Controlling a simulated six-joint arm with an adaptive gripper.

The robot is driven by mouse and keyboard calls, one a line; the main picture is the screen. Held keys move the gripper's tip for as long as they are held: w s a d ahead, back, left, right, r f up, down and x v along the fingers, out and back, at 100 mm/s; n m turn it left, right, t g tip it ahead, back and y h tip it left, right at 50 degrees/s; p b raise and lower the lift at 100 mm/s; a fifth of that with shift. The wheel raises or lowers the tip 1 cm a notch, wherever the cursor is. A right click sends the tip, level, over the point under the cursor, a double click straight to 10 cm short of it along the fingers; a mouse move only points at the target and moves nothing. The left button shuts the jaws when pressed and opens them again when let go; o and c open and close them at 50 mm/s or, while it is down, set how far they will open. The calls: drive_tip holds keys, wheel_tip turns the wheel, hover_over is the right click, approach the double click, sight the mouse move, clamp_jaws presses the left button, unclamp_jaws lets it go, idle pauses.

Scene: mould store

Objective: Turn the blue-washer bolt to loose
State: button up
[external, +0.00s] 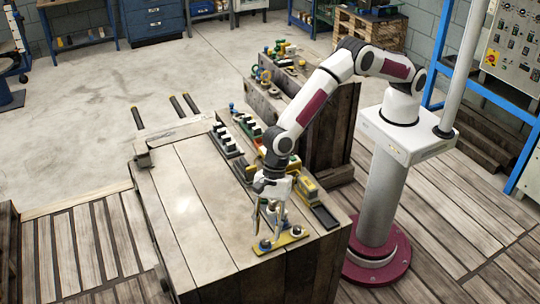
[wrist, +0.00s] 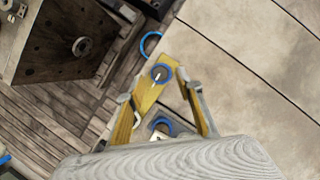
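A yellow plate (external: 280,241) lies at the near right end of the bench top, with dark bolt heads on it. In the wrist view the yellow plate (wrist: 148,92) carries a bolt with a blue washer (wrist: 161,73) and a pale slot or mark on its head. A second blue-ringed bolt (wrist: 162,124) shows closer to my wrist, partly hidden by it. My gripper (external: 268,232) points down over the plate. Its fingers are apart, with nothing held; in the wrist view the open gripper (wrist: 160,93) straddles the plate. Whether the fingertips touch the plate cannot be told.
A row of dark blocks (external: 228,140) and a yellow block (external: 305,187) stand along the bench's right side. A blue ring (wrist: 150,43) shows beyond the plate. The bench's left and middle (external: 190,200) are clear. A second bench (external: 330,130) stands behind.

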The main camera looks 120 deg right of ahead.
sight(265, 241)
drive_tip(key=shift+x, duration=1.5)
clamp_jaws()
